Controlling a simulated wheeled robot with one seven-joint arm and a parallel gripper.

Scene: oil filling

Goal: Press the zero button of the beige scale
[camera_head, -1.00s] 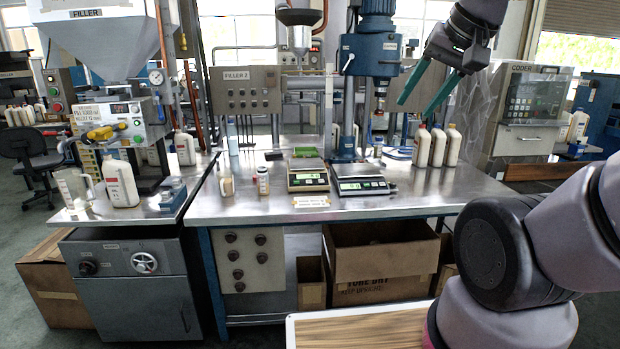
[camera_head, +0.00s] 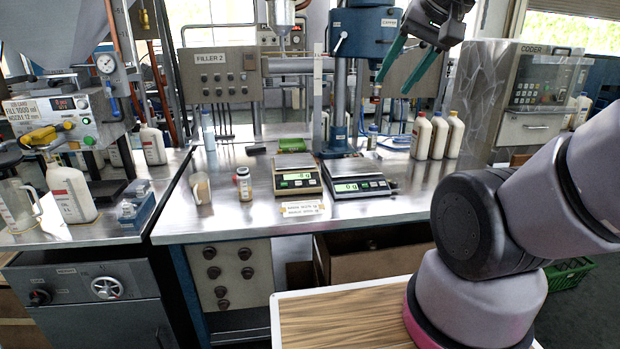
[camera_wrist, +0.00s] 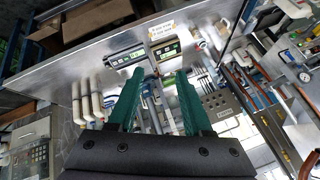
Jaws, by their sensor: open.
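The beige scale (camera_head: 297,181) stands on the steel bench, left of a second, darker scale (camera_head: 356,186). Its front has a lit green display, and its buttons are too small to tell apart. In the wrist view the beige scale (camera_wrist: 168,51) appears upside down beyond the fingertips, with the darker scale (camera_wrist: 124,56) to its left. My gripper (camera_head: 391,87) is open and empty, with green fingers. It is raised well above the bench, up and to the right of both scales. It also shows in the wrist view (camera_wrist: 160,72).
A label plate (camera_head: 302,209) lies in front of the beige scale. A small bottle (camera_head: 243,184) and a beaker (camera_head: 201,188) stand to its left. A blue capping machine (camera_head: 366,40) rises behind the scales. White bottles (camera_head: 438,136) stand at right.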

